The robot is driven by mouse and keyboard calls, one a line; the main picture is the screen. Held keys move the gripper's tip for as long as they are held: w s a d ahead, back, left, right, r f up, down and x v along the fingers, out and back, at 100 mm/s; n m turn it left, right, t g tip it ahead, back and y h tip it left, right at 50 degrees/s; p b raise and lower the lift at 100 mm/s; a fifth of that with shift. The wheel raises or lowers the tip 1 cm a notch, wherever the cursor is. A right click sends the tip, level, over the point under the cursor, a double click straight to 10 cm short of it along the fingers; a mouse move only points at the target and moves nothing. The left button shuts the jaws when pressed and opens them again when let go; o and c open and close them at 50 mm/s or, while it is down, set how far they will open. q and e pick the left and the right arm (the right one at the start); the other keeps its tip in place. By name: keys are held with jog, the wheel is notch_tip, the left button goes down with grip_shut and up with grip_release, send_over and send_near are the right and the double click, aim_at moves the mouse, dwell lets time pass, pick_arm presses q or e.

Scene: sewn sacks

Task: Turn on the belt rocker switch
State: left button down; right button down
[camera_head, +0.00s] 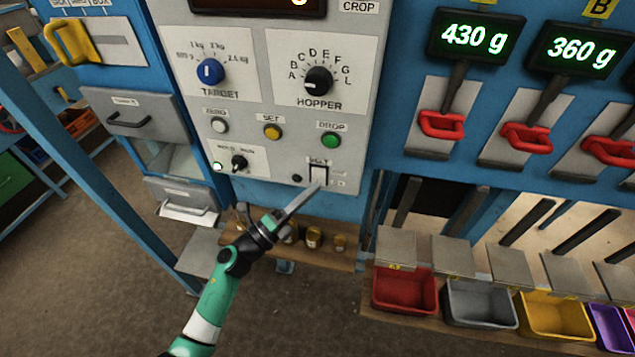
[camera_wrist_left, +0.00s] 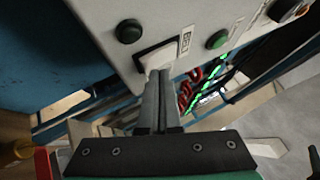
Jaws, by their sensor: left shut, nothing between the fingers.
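My right gripper is not in view.
A small dark button (camera_head: 297,178) lies just left of the switch. A green drop button (camera_head: 331,141) and the hopper knob (camera_head: 318,81) are above. Small jars (camera_head: 313,238) stand on a wooden shelf below. Red-handled levers (camera_head: 441,124) and coloured bins (camera_head: 404,290) are to the right.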

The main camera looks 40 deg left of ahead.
pick_arm(q)
jog(key=shift+w+a, duration=0.15)
jog(key=shift+w, duration=0.1)
dwell(0.3)
jog(key=shift+s, duration=0.1)
jog(key=shift+s+d+p, duration=0.35)
jog(key=shift+s+d, duration=0.05)
jog(key=shift+s, duration=0.15)
jog(key=s+d, duration=0.1)
jog(key=s+p, duration=0.1)
jog(key=s, duration=0.1)
jog(key=s+d+p, duration=0.1)
jog(key=shift+s+d+r, duration=0.15)
jog(key=shift+d+r, duration=0.15)
jog(key=shift+r, duration=0.05)
jog(key=shift+d, duration=0.1)
dwell(0.5)
